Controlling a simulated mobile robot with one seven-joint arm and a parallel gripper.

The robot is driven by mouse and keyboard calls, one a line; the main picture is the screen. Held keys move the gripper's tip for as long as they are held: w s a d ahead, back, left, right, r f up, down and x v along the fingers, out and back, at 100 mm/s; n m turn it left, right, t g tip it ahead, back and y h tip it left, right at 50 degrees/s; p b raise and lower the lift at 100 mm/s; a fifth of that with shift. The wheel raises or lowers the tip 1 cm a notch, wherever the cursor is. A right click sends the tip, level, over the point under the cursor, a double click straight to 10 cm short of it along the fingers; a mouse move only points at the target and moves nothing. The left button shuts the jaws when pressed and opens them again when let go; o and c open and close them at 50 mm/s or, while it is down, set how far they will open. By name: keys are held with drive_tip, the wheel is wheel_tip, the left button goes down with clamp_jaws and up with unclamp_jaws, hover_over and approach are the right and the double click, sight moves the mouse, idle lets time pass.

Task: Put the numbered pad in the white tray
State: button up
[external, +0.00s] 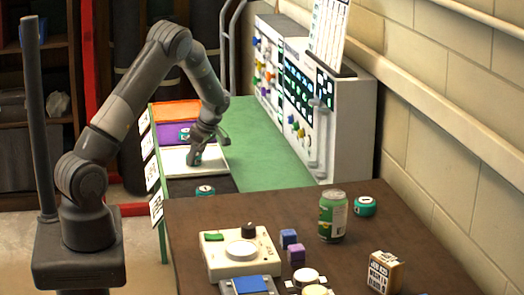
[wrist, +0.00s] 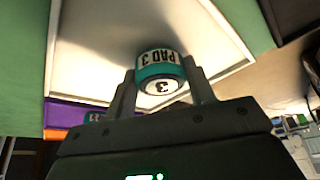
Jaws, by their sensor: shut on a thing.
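The numbered pad is a short teal and white cylinder marked "PAD 3" (wrist: 160,68). My gripper (wrist: 160,92) is shut on it, one finger on each side. In the external view my gripper (external: 202,146) points down over the white tray (external: 216,164), with the pad (external: 195,158) below its fingers. The pad is low over the tray; I cannot tell whether it touches the surface. The white tray (wrist: 92,60) fills much of the wrist view behind the pad.
Orange (external: 176,112), purple (external: 212,127) and black (external: 228,184) trays line the green bench (external: 262,150). Similar teal pads sit in the purple and black trays. A panel stands at the bench's right. The brown table in front holds a can (external: 332,215), another teal pad (external: 364,206) and blocks.

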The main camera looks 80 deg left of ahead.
drive_tip(key=shift+f, duration=0.1)
drive_tip(key=o, duration=0.9)
drive_tip(key=shift+o, duration=0.2)
drive_tip(key=v, duration=1.2)
drive_tip(key=shift+r, duration=0.2)
drive_tip(key=shift+s, duration=0.1)
